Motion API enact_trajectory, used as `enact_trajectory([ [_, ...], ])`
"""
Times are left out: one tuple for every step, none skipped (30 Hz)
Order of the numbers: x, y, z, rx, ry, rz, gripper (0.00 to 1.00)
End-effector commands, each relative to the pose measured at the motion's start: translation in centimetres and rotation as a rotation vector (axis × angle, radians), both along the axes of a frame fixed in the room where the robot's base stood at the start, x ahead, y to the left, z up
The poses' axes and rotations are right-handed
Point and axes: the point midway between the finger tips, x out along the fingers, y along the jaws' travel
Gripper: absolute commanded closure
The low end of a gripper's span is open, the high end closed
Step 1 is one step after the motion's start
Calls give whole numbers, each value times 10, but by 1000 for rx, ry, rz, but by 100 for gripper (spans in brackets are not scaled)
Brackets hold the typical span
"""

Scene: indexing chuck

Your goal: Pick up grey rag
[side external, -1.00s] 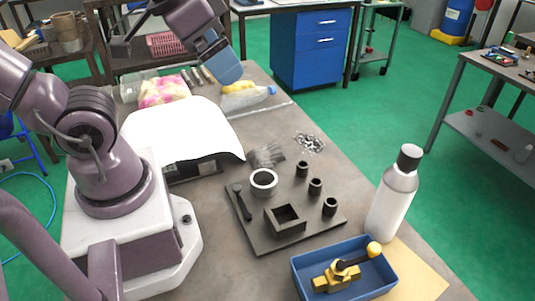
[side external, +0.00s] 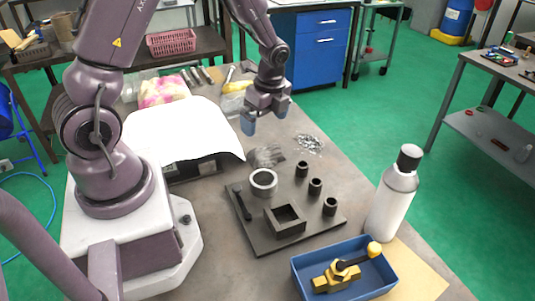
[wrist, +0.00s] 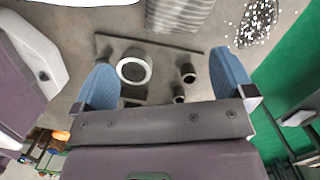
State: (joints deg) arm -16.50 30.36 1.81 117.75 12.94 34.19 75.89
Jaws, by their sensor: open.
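The grey rag (side external: 266,156) lies crumpled and striped on the workbench, just beyond the dark fixture plate. It also shows at the top edge of the wrist view (wrist: 182,14), partly cut off by the frame. My gripper (side external: 265,115) is open and empty, with blue fingertips pointing down. It hangs in the air above and beyond the rag, apart from it. In the wrist view my gripper's fingers (wrist: 165,80) are spread wide, and the rag lies outside the space between them.
The dark fixture plate (side external: 258,236) carries a pale ring (side external: 263,180), a square socket and several short black cylinders. Metal shavings (side external: 309,143) lie right of the rag, a white sheet (side external: 205,120) left. A white bottle (side external: 391,205) and blue tray (side external: 306,270) stand nearer.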

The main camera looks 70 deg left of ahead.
Motion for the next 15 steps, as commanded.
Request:
enact_trajectory([
  [8,3,2,6,-15,-94,0],
  [11,4,3,10,-21,-146,0],
  [14,5,4,12,-25,-205,0],
  [15,5,5,14,-27,-242,0],
  [16,5,5,14,-25,-273,0],
  [16,5,4,12,-23,-304,0],
  [16,5,4,12,-21,-322,0],
  [16,5,2,11,-20,-333,0],
  [16,6,-1,10,-18,-344,0],
  [16,6,-5,10,-16,-347,0],
  [16,7,-9,9,-15,-348,0],
  [15,7,-17,9,-13,-348,0],
  [15,8,-22,9,-13,-348,0],
  [15,9,-28,8,-12,-347,0],
  [15,10,-36,8,-12,-347,0],
])
